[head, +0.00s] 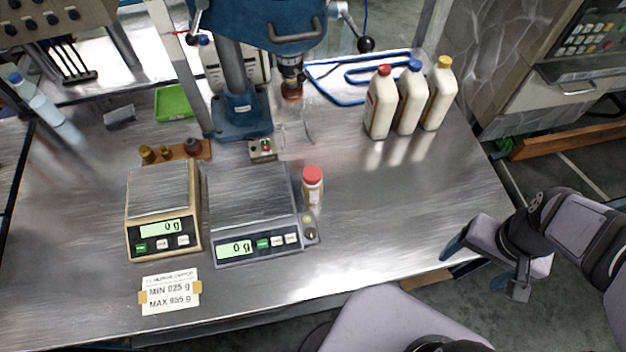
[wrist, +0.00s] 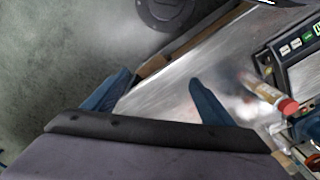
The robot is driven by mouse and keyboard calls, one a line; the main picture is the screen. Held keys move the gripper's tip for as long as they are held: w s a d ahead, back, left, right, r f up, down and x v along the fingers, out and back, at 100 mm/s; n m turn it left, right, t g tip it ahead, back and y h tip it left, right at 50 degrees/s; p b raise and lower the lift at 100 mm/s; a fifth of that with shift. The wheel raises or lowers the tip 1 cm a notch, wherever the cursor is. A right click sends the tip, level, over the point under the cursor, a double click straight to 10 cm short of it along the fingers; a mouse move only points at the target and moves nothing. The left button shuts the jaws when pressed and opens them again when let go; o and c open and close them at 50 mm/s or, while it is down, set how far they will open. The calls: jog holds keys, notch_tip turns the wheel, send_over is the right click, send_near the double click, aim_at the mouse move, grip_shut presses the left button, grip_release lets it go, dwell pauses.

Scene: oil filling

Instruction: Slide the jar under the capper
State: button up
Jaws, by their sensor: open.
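The jar (head: 312,187) is small, with a red lid and a pale label, and stands upright on the steel table just right of the right-hand scale. It also shows in the wrist view (wrist: 265,91), at the right. The capper (head: 291,80) is a blue drill-press-like machine at the back, its chuck above the table behind the jar. My gripper (head: 483,262) is open and empty at the table's right front edge, well right of the jar. Its two blue fingers (wrist: 150,92) are spread apart in the wrist view.
Two scales, a tan one (head: 163,210) and a grey one (head: 252,212), both read 0 g. Three capped bottles (head: 411,100) stand at the back right. A control box (head: 262,150) sits before the capper's base. The table right of the jar is clear.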

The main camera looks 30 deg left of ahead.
dwell(0.3)
jog(key=shift+a, duration=0.1)
jog(key=c, duration=0.9)
jog(key=shift+w+a+n, duration=0.15)
jog(key=shift+w+n, duration=0.05)
jog(key=shift+n, duration=0.4)
jog(key=c, duration=0.5)
jog(key=a+n, duration=0.1)
jog(key=w+a+n, duration=0.1)
jog(key=n, duration=0.1)
jog(key=shift+w+f+n, duration=0.15)
jog(key=shift+f+n, duration=0.15)
jog(key=shift+f, duration=0.05)
grip_shut()
jog(key=w+a+f+n+t+b, duration=0.1)
jog(key=w+a+f+n, duration=0.1)
jog(key=a+n, duration=0.6)
jog(key=w+a+f+n, duration=0.1)
jog(key=a+n, duration=0.4)
jog(key=n, duration=0.6)
jog(key=s+a+f+n+y, duration=0.1)
jog(key=s+a+f+n, duration=0.1)
jog(key=a+n, duration=0.7)
jog(key=s+a+f+n+t+y, duration=0.1)
jog(key=s+a+n, duration=0.3)
jog(key=a+n, duration=0.4)
jog(key=f+n+b, duration=0.1)
jog(key=n, duration=0.3)
jog(key=shift+a+f+n, duration=0.3)
jog(key=shift+a, duration=0.1)
